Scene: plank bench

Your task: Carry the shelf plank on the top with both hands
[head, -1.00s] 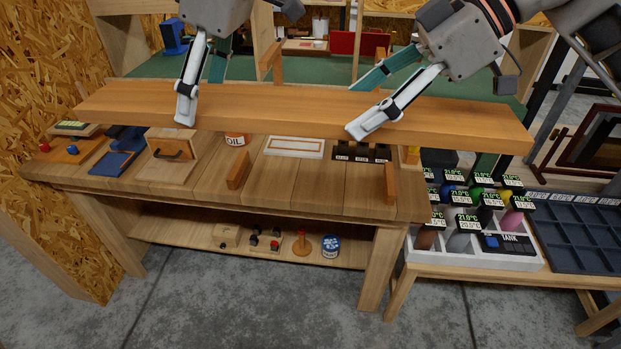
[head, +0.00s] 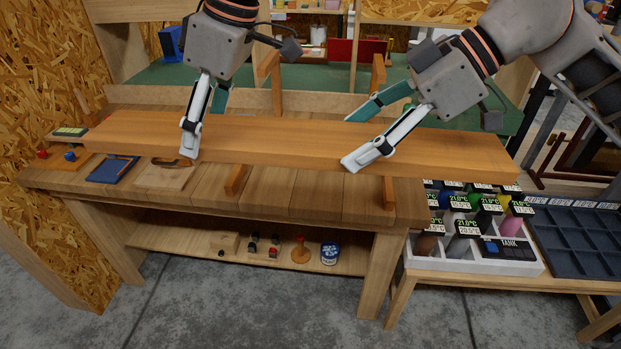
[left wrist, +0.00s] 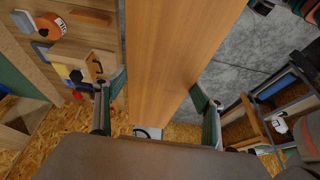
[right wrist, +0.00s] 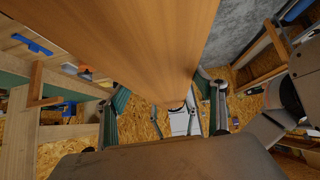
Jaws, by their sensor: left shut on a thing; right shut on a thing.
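The long orange-brown shelf plank (head: 290,143) is held roughly level above the workbench, its left end slightly higher in the head view. My left gripper (head: 200,132) is shut across its width left of the middle. My right gripper (head: 352,140) is shut across it right of the middle. White fingers lie along the near edge; teal fingers lie on the far side, their tips partly hidden. The plank runs between both fingers in the left wrist view (left wrist: 175,60) and the right wrist view (right wrist: 150,40). Whether it touches the wooden brackets below cannot be told.
Wooden brackets (head: 235,179) (head: 389,196) show under the plank, and two posts (head: 270,75) (head: 378,75) rise behind it. A blue tray (head: 112,169) lies on the bench's left. A bottle rack (head: 475,262) stands right. A chipboard wall (head: 55,75) bounds the left.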

